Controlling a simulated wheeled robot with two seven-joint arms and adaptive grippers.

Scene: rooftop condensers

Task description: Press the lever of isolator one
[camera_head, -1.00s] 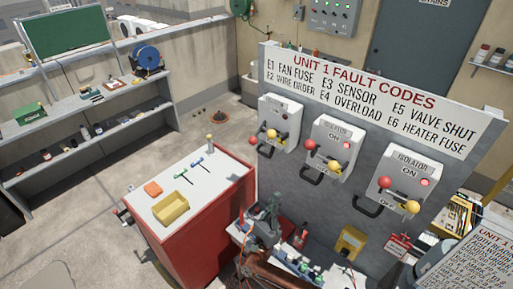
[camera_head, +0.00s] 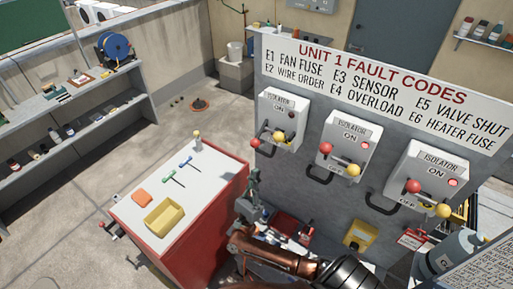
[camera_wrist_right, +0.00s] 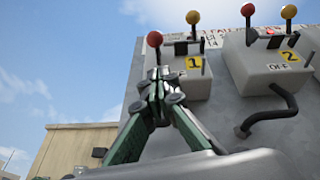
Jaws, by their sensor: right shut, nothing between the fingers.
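Isolator one (camera_head: 283,112) is the leftmost grey box on the panel; the wrist view shows it with a yellow "1" label (camera_wrist_right: 193,63). Its lever ends in a red ball (camera_head: 256,142) and a yellow ball (camera_head: 279,136), also seen in the wrist view as red (camera_wrist_right: 154,39) and yellow (camera_wrist_right: 192,17). My right gripper (camera_head: 254,176) is shut and empty, below isolator one in the head view. In the wrist view its fingertips (camera_wrist_right: 158,75) point up just below the red ball, overlapping the box's left edge; contact cannot be told. My left gripper is not in view.
Isolator two (camera_head: 345,140) and isolator three (camera_head: 425,175) sit to the right, with similar levers and black handles below. A red cabinet (camera_head: 215,225) with a yellow bin (camera_head: 165,215) stands left of my right arm. The fault code sign (camera_head: 380,90) spans the panel top.

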